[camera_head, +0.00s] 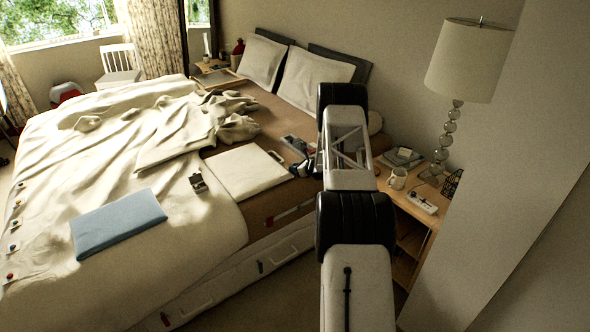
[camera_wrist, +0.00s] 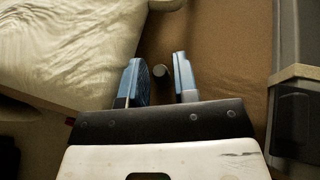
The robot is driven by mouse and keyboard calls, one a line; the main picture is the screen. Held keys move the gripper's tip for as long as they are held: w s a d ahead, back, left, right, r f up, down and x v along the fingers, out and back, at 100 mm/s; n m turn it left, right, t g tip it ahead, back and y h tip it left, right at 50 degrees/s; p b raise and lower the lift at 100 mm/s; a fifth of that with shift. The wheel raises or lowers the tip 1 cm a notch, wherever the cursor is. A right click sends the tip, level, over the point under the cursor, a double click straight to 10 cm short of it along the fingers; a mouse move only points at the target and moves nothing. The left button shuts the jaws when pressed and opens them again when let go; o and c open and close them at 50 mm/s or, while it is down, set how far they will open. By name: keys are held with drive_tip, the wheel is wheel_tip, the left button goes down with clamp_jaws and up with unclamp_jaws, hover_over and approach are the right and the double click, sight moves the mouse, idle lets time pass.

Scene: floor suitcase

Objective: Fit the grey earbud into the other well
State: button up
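In the wrist view my gripper (camera_wrist: 157,66) is open, its two blue fingers apart over a brown surface. A small dark, rounded piece (camera_wrist: 161,75) shows in the gap between them. I cannot tell whether it is the grey earbud, or whether it touches a finger. In the head view my gripper (camera_head: 303,160) is low over the brown part of the bed, partly hidden by my arm. No well or earbud case can be made out for sure. A small dark-and-silver item (camera_head: 198,182) lies on the pale cover, too small to identify.
A flat cream panel (camera_head: 247,172) lies left of my gripper. A blue flat item (camera_head: 117,222) lies on the bed cover (camera_head: 60,190). A nightstand with a mug (camera_head: 397,179) and a lamp (camera_head: 468,62) stands right. A grey box-like thing (camera_wrist: 302,120) borders the wrist view's right side.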

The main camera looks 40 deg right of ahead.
drive_tip(key=shift+r, duration=0.1)
drive_tip(key=shift+s+r, duration=0.1)
drive_tip(key=v, duration=1.2)
idle(0.7)
